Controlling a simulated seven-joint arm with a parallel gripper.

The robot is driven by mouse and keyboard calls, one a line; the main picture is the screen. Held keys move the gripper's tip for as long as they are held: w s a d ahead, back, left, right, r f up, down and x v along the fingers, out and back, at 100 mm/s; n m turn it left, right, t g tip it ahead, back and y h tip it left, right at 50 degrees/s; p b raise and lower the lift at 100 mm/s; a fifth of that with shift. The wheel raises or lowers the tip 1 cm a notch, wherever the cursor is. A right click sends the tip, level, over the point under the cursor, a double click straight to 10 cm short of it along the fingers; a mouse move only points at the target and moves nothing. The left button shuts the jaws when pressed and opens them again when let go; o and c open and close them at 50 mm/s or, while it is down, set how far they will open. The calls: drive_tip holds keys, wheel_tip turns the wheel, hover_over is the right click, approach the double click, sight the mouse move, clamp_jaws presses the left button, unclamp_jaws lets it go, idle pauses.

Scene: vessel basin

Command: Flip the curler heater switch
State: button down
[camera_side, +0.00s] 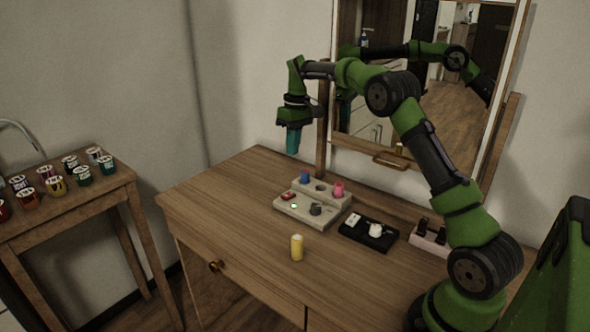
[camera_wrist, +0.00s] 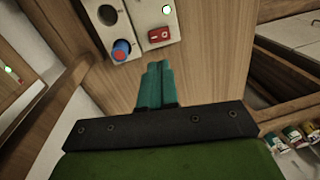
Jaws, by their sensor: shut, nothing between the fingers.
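The curler heater (camera_side: 330,206) is a pale stepped block near the back of the wooden table. It holds a blue curler (camera_side: 304,176) and a pink curler (camera_side: 338,188). Its red rocker switch (camera_side: 288,196) is at the left of the lower step, beside a small round light (camera_side: 294,206) that looks bright green-white. In the wrist view the red switch (camera_wrist: 158,34) shows clearly, with the light (camera_wrist: 166,9) and the blue curler (camera_wrist: 121,46) near it. My gripper (camera_side: 293,146) points down, shut and empty, above the heater's switch end. Its teal fingers (camera_wrist: 156,66) are apart from the switch.
A yellow curler (camera_side: 296,247) stands upright in front of the heater. A black tray (camera_side: 368,234) with white items and a pinkish holder (camera_side: 430,240) lie to the right. A mirror (camera_side: 430,80) rises behind. A side table (camera_side: 60,200) with several jars is at left.

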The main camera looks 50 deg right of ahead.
drive_tip(key=r, duration=0.1)
drive_tip(key=n, duration=0.1)
approach(287, 196)
drive_tip(key=f, duration=0.4)
drive_tip(key=a+f, duration=0.1)
drive_tip(key=f, duration=0.1)
drive_tip(key=shift+s+f, duration=0.1)
drive_tip(key=shift+f, duration=0.25)
drive_tip(key=shift+d, duration=0.1)
